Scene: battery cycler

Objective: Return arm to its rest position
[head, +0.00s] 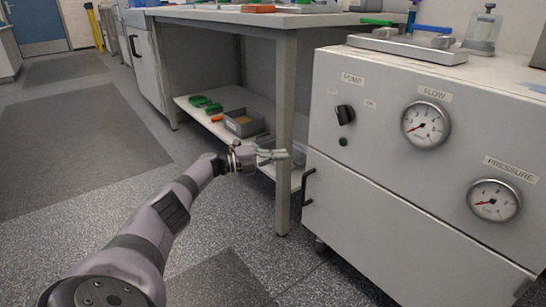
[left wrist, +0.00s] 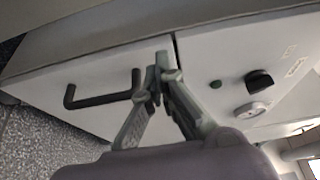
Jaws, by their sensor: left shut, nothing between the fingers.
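My left arm reaches in from the bottom left of the head view. My left gripper (head: 274,155) is in front of the table leg, left of the white pump cabinet (head: 400,215). In the left wrist view my left gripper (left wrist: 160,72) is shut, with its fingertips together and nothing between them. Behind it are the cabinet's front (left wrist: 205,60) and a black door handle (left wrist: 100,97), which looks apart from the fingers. My right gripper is not in view.
A workbench (head: 285,100) stands behind the gripper, with a grey bin (head: 243,124) and green parts (head: 205,104) on its lower shelf. The cabinet carries a flow gauge (head: 426,124), a pressure gauge (head: 494,200) and a black knob (head: 345,114). Open floor lies left.

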